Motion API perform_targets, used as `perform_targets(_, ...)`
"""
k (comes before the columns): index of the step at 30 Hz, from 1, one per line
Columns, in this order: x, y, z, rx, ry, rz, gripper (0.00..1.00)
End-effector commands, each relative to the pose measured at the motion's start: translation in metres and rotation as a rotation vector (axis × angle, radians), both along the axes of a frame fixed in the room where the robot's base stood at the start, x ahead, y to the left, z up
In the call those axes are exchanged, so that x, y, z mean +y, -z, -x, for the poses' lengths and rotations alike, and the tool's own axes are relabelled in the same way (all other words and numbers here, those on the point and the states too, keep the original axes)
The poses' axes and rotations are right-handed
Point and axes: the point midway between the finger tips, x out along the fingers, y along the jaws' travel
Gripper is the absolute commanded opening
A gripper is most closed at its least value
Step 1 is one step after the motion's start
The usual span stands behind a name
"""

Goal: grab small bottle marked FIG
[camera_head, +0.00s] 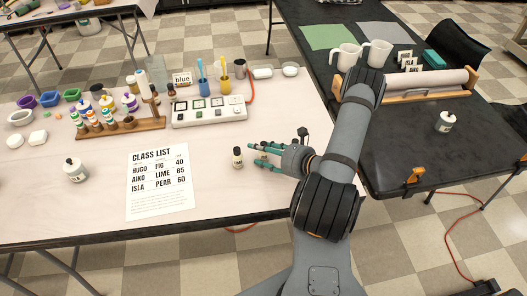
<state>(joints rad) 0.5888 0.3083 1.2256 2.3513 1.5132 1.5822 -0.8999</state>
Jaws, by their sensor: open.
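A small pale bottle with a dark cap (237,158) stands upright on the light table, right of the printed class list (160,180). The writing on this bottle is too small to read. My gripper (257,155) is open, low over the table, with its teal fingers pointing left toward the bottle. The bottle appears just beyond the fingertips, with nothing visibly between them. The class list shows HUGO FIG 40, AIKO LIME 85 and ISLA PEAR 60.
Left are a wooden rack with several small bottles (146,126) and a larger black-capped bottle (75,170). A white panel (209,111) lies behind. Another black-capped bottle (445,123) stands on the dark table. The light table's front right is clear.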

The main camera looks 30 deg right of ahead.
Motion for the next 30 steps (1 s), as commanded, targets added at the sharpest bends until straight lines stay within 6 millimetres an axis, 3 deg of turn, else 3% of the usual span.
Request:
perform_targets(6,-0.0003,0.0003,-0.0003,0.000,0.001,0.000,0.47)
perform_targets(25,-0.0005,0.0001,0.0001,0.000,0.001,0.000,0.10)
perform_targets(30,-0.0005,0.0000,0.0000,0.000,0.001,0.000,0.08)
